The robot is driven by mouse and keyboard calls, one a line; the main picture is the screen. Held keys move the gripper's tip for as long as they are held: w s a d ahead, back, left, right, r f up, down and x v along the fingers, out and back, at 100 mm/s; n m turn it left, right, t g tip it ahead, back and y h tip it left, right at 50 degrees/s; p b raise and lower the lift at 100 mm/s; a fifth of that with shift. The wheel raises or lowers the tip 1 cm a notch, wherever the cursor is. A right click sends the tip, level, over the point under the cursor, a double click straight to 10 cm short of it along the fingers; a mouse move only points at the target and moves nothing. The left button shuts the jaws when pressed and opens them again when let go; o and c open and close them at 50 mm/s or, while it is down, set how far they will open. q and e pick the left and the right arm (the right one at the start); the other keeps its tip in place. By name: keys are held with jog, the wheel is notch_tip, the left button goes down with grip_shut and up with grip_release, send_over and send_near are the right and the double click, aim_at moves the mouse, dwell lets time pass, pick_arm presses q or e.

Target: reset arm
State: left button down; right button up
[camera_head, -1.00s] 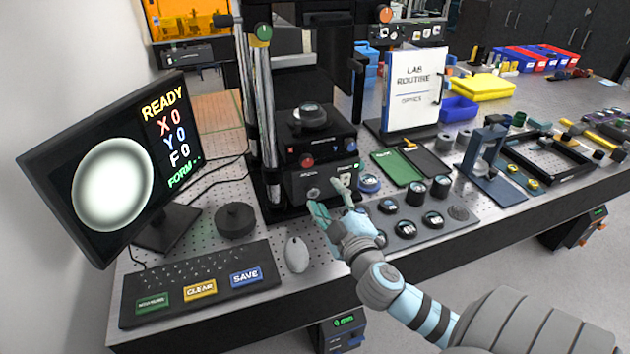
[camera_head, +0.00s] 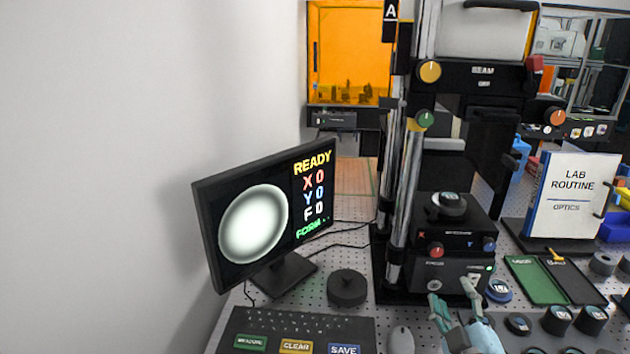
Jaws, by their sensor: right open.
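My right gripper (camera_head: 454,301) is at the bottom right of the head view, in front of the interferometer's black lower block (camera_head: 442,278). Its light blue fingers are spread apart with nothing between them. Whether the fingertips touch the block's front cannot be told. Most of my right arm is cut off by the bottom edge. My left gripper is not in view.
The monitor (camera_head: 205,235) shows READY with zero values. The keyboard (camera_head: 285,328), mouse (camera_head: 401,340) and round black puck (camera_head: 347,287) are left of my gripper. Dark round parts (camera_head: 558,318) and a green tray (camera_head: 530,280) are to its right.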

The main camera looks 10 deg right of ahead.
jog(key=s+f+m+g, duration=0.4)
jog(key=s+f+g, duration=0.1)
jog(key=f, duration=0.3)
jog(key=s+a+f+m+g+y, duration=0.1)
jog(key=s+a+f+g+y, duration=0.25)
jog(key=s+a+f, duration=0.45)
jog(key=s+a+f+m+g+y, duration=0.1)
jog(key=s+a+f+g+y, duration=0.1)
jog(key=s+a+f+g, duration=0.5)
jog(key=s+d+f, duration=0.2)
jog(key=f, duration=0.8)
jog(key=s+d+f, duration=0.2)
jog(key=s+f, duration=0.1)
jog(key=f, duration=0.6)
jog(key=s+f, duration=1.1)
jog(key=s, duration=0.2)
jog(key=shift+d, duration=0.15)
jog(key=shift+h, duration=0.25)
